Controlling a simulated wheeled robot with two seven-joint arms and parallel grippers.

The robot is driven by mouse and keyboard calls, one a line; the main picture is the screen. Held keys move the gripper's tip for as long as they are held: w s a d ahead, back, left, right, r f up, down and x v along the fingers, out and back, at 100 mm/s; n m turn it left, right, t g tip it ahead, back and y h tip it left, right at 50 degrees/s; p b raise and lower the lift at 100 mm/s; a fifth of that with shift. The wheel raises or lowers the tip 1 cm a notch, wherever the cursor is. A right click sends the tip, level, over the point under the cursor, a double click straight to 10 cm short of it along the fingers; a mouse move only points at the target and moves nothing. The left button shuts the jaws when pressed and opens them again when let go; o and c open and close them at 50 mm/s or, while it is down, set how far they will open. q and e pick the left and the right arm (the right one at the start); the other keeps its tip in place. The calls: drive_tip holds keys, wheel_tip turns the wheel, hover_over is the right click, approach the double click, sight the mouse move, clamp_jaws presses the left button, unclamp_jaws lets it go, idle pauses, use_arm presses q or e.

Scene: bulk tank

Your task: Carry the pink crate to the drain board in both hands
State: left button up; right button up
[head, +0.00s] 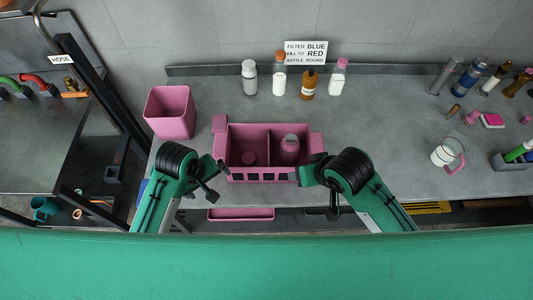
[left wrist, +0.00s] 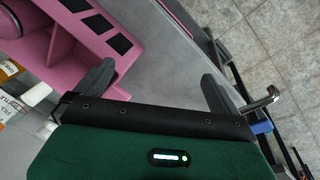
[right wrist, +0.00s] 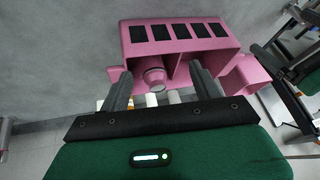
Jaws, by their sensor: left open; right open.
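The pink crate (head: 232,176) stands on the grey bench with its slotted front toward me. It has two compartments and a side tab at each end. My left gripper (head: 217,181) is open at the crate's front left corner; the left wrist view shows one finger beside the crate (left wrist: 68,48). My right gripper (head: 312,182) is open near the front right corner; its fingers show before the crate (right wrist: 178,52) in the right wrist view. Contact cannot be told.
A dark metal surface (head: 35,150) with hoses lies left past a black frame; whether it is the drain board is unclear. A pink bin (head: 170,112) stands left of the crate. Several bottles line the back, and a mug (head: 443,155) stands right.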

use_arm(q)
drive_tip(key=w+r+n+g, duration=0.1)
drive_tip(key=w+r+n, duration=0.1)
drive_tip(key=w+n, duration=0.45)
use_arm(e)
drive_tip(key=w, duration=0.5)
use_arm(q)
wheel_tip(320, 180, up, 4)
drive_tip(key=n+g+y, duration=0.1)
drive_tip(key=n+y, duration=0.1)
drive_tip(key=n, duration=0.3)
hover_over(215, 144)
use_arm(e)
drive_tip(key=m+h, duration=0.3)
approach(317, 145)
wheel_tip(317, 145, up, 3)
use_arm(q)
drive_tip(key=shift+a+r, duration=0.1)
drive_tip(key=shift+r, duration=0.1)
use_arm(e)
drive_tip(key=shift+s+d, duration=0.1)
drive_tip(key=shift+s, duration=0.3)
use_arm(q)
wheel_tip(317, 145, down, 14)
drive_tip(key=shift+r, duration=0.1)
use_arm(e)
drive_tip(key=x, duration=1.4)
drive_tip(key=shift+s, duration=0.2)
